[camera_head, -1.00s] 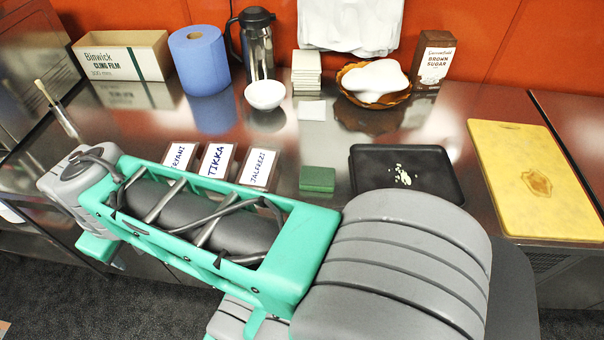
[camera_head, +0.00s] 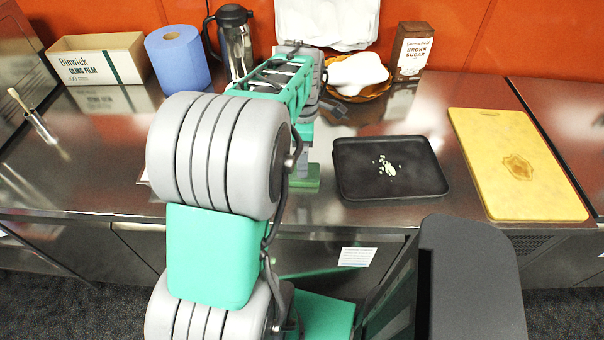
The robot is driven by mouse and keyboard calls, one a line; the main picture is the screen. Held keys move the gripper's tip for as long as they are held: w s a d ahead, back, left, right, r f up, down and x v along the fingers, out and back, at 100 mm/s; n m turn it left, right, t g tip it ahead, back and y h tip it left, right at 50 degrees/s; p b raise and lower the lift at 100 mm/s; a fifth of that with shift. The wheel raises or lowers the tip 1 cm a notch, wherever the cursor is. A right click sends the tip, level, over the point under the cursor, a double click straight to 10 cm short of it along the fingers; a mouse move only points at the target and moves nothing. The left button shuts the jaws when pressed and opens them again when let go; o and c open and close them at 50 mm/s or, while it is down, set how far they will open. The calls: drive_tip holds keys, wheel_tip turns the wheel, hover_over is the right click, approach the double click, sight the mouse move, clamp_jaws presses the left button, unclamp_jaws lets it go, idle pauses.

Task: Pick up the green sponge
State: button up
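The green sponge (camera_head: 313,177) lies on the steel counter, just left of the black tray. Only its right part shows; my arm covers the rest. My gripper (camera_head: 304,163) points down at the sponge from above, close to it. Its fingers are mostly hidden behind my arm, so I cannot tell whether they are open or shut, or whether they touch the sponge.
The black tray (camera_head: 350,183) with pale crumbs is right of the sponge. A yellow cutting board (camera_head: 560,198) lies further right. A basket (camera_head: 378,92), brown sugar box (camera_head: 412,52), flask (camera_head: 236,48), blue roll (camera_head: 178,62) and cling film box (camera_head: 98,62) stand behind.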

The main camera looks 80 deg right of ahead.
wheel_tip(320, 180, down, 6)
drive_tip(key=shift+a+p, duration=0.15)
drive_tip(key=shift+p, duration=0.45)
drive_tip(key=shift+w, duration=0.1)
drive_tip(key=c, duration=1.6)
drive_tip(key=shift+o, duration=0.2)
drive_tip(key=shift+r, duration=0.2)
drive_tip(key=shift+r, duration=0.3)
wheel_tip(320, 180, up, 2)
drive_tip(key=shift+r, duration=0.25)
drive_tip(key=s+a+r+b, duration=0.3)
drive_tip(key=s+a+r, duration=0.3)
drive_tip(key=a+r, duration=0.3)
drive_tip(key=a, duration=0.3)
drive_tip(key=shift+s+a+r, duration=0.2)
drive_tip(key=shift+s+r, duration=0.1)
